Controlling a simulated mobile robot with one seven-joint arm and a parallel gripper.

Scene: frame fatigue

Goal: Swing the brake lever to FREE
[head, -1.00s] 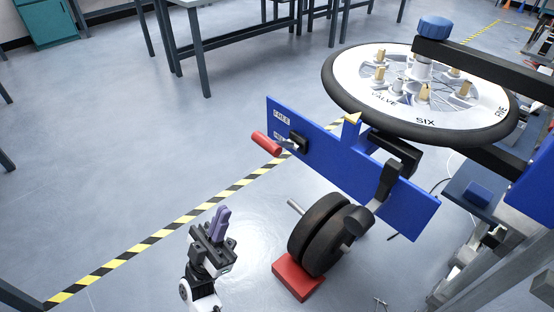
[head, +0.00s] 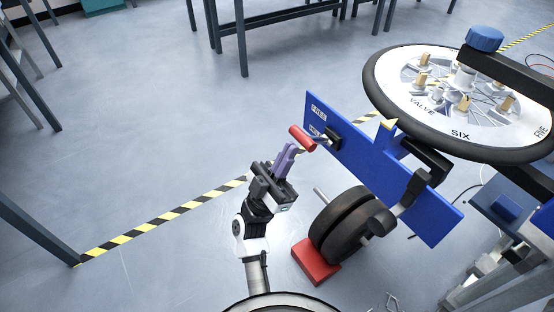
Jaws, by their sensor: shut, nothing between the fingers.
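The brake lever (head: 302,138) has a red cylindrical handle and a dark pivot block (head: 333,138) on the left end of the blue panel (head: 428,215). A FREE label (head: 318,112) is at the panel's upper left. A second label (head: 316,131) below it is partly hidden by the lever. The handle points left and up from its pivot, beside the lower label. My gripper (head: 287,158) is shut and empty, with its purple fingers just below and left of the red handle. I cannot tell whether they touch it.
A spoked wheel (head: 400,112) lies flat above the panel's right part. Black rollers (head: 345,225) and a red block (head: 316,262) stand below the panel. A yellow-black floor stripe (head: 160,225) runs behind my arm.

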